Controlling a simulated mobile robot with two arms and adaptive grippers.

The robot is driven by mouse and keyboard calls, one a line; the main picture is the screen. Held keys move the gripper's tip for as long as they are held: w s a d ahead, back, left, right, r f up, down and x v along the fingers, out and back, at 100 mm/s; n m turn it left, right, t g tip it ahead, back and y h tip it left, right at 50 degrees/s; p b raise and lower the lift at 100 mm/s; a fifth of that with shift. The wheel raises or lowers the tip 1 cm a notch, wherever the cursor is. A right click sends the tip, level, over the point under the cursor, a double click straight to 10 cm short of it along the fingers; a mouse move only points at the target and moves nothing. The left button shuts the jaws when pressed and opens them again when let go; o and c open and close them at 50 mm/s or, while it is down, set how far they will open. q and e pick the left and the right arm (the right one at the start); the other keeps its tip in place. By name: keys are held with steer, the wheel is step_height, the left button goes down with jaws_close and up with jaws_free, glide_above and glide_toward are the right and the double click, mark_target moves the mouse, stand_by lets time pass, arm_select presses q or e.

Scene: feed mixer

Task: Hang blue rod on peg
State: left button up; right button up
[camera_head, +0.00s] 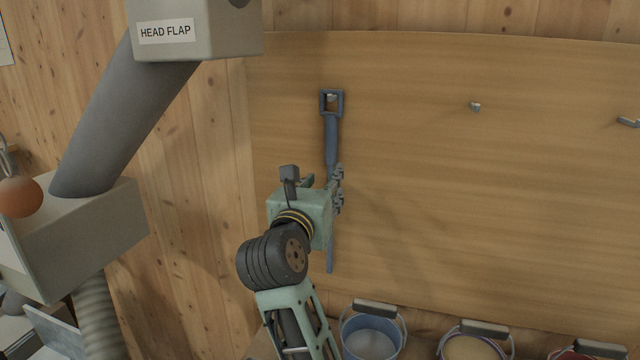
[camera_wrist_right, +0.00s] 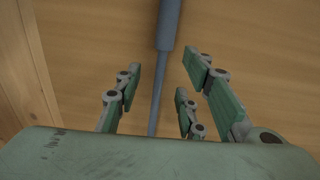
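The blue rod (camera_head: 331,140) stands upright against the wooden board, with its square loop handle (camera_head: 331,103) at the top. A small pale peg tip (camera_head: 332,97) shows inside the loop, so the rod appears to hang there. My right gripper (camera_head: 338,189) is at the rod's middle and hides part of it; the thin lower end shows below. In the right wrist view, the rod (camera_wrist_right: 168,25) runs between the spread fingers of my right gripper (camera_wrist_right: 162,82), with gaps on both sides. My left gripper is not in view.
Two other pegs (camera_head: 475,106) (camera_head: 628,122) on the board (camera_head: 540,200) are bare. Several buckets stand along the bottom, including a blue one (camera_head: 371,324). A grey duct (camera_head: 125,120) and a box labelled HEAD FLAP (camera_head: 225,35) occupy the left.

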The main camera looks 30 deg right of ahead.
mark_target(328, 177)
steer(key=p+x, duration=0.1)
steer(key=x, duration=0.3)
steer(key=shift+w+d+f, duration=0.1)
steer(key=shift+d, duration=0.15)
steer(key=c, duration=0.4)
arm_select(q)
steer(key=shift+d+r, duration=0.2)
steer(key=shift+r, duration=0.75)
arm_select(e)
steer(key=shift+d, duration=0.1)
jaws_close()
